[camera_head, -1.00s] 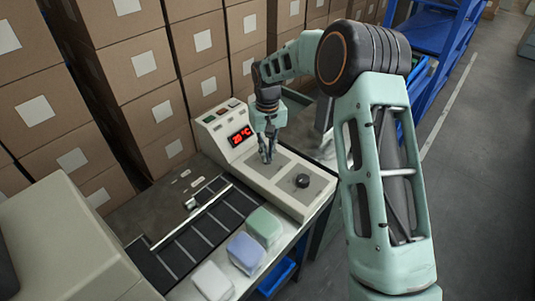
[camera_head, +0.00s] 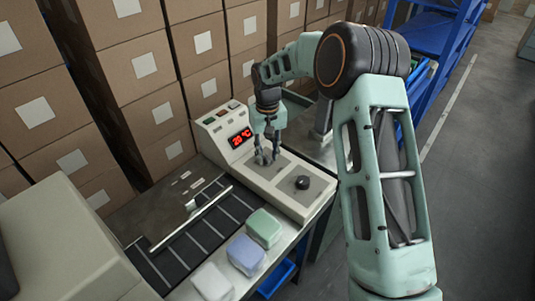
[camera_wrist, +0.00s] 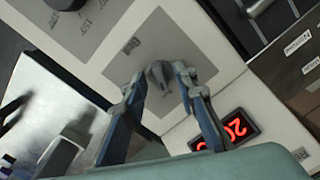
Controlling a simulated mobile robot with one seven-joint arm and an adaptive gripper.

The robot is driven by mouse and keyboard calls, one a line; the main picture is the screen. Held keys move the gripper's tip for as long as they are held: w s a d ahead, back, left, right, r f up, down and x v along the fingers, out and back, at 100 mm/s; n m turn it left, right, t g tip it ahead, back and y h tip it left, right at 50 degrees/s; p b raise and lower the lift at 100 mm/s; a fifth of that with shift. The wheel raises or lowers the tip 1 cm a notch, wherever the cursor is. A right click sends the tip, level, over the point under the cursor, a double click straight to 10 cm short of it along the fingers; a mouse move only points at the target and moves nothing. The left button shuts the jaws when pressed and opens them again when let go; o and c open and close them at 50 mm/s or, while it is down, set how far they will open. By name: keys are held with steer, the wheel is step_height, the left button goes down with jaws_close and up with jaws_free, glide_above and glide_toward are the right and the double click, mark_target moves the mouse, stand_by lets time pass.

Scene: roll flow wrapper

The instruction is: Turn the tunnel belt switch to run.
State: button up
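The control box (camera_head: 232,167) is a cream console beside the dark belt. A small grey switch knob (camera_wrist: 160,75) stands on a grey label plate (camera_wrist: 150,30) in the wrist view. Its printed label is upside down and hard to read. My gripper (camera_head: 266,160) points down over this plate. In the wrist view its two fingers (camera_wrist: 160,80) stand on either side of the grey knob, with a visible gap at each side, so it looks open around the knob. In the head view the fingers hide the grey knob.
A second, black round knob (camera_head: 302,182) sits nearer the console's right end. A red display (camera_head: 240,137) and small buttons are at its left end. Wrapped packs (camera_head: 246,252) lie in front of the dark belt (camera_head: 205,225). Stacked cartons (camera_head: 150,70) stand behind.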

mark_target(267, 157)
step_height(267, 157, up, 12)
stand_by(0.5)
